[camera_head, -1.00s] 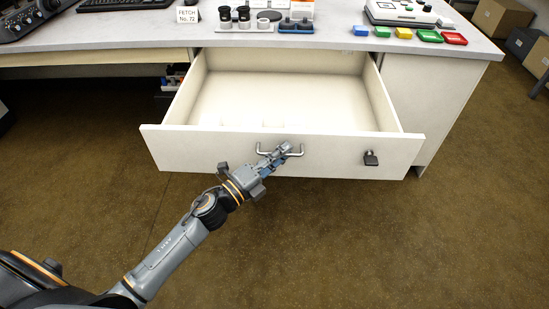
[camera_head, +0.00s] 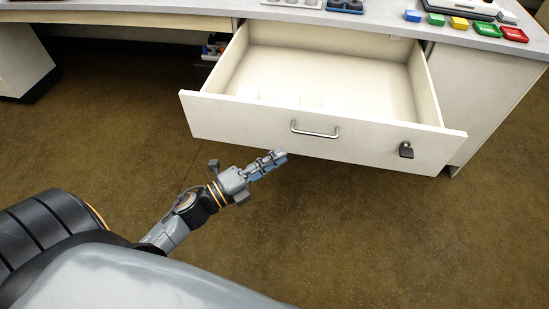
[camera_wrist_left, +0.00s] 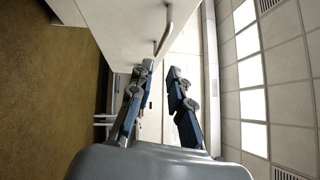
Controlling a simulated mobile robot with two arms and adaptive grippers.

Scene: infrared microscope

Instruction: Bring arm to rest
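My left gripper (camera_head: 279,158) is in front of the open drawer, just below and left of its handle, and clear of it. In the left wrist view its two fingers (camera_wrist_left: 160,70) stand apart with nothing between them, so it is open and empty. The metal bar handle (camera_head: 317,134) sits on the white drawer front (camera_head: 240,118) and also shows beyond the fingertips in the left wrist view (camera_wrist_left: 164,32). The drawer is pulled out and its inside looks empty. My right gripper is not in view.
The desk top (camera_head: 385,18) carries blue, green, yellow and red pieces at the right, with the red one (camera_head: 513,34) near the edge. A dark lock (camera_head: 406,150) sticks out of the drawer front. The brown floor (camera_head: 380,230) before the drawer is clear.

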